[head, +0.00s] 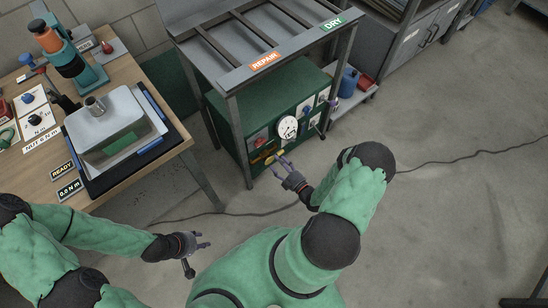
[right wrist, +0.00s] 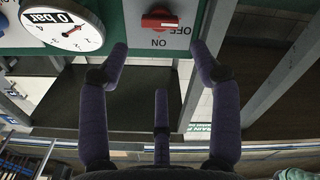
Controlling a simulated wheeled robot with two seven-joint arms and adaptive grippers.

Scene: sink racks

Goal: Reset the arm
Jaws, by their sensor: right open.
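My right gripper (head: 279,164) is open in front of the green panel (head: 290,105) under the rack. In the right wrist view its fingers (right wrist: 160,75) are spread with nothing between them. A red rotary switch (right wrist: 159,20) marked OFF and ON lies just beyond the fingertips, apart from them as far as I can tell. A white gauge (right wrist: 62,28) reading "0 bar" is at the upper left there; it also shows in the head view (head: 287,127). My left gripper (head: 200,248) hangs over the floor at the left, fingers apart and empty.
The rack (head: 228,82) has REPAIR (head: 264,61) and DRY (head: 332,24) labels. A cable (head: 440,162) crosses the floor.

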